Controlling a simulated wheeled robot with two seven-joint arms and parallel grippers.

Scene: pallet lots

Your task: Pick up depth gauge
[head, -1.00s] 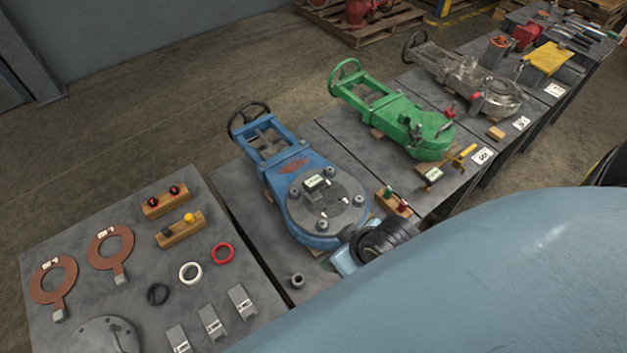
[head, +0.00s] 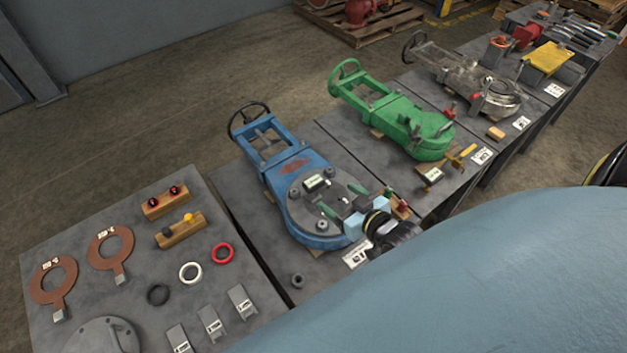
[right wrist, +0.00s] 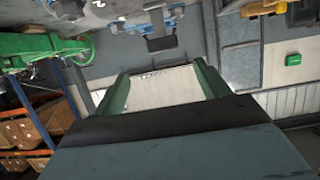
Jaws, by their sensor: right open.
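The likely depth gauge is a small dark device with a pale display (head: 317,183) on the round grey flange (head: 300,207) of the blue valve (head: 290,165); its identity is not certain at this size. My right gripper (head: 338,197) is over the near right part of that flange, its two green fingers spread and empty. The device is just beyond the fingers, to the upper left, and looks apart from them. In the right wrist view the open fingers (right wrist: 160,75) have nothing between them. My left gripper is not in view.
A green valve (head: 400,125) stands on the bench to the right, with another small display device (head: 432,175) near it. A wooden block with coloured pins (head: 397,204) sits close beside my gripper. Rings, gaskets and grey blocks lie on the left bench (head: 215,185).

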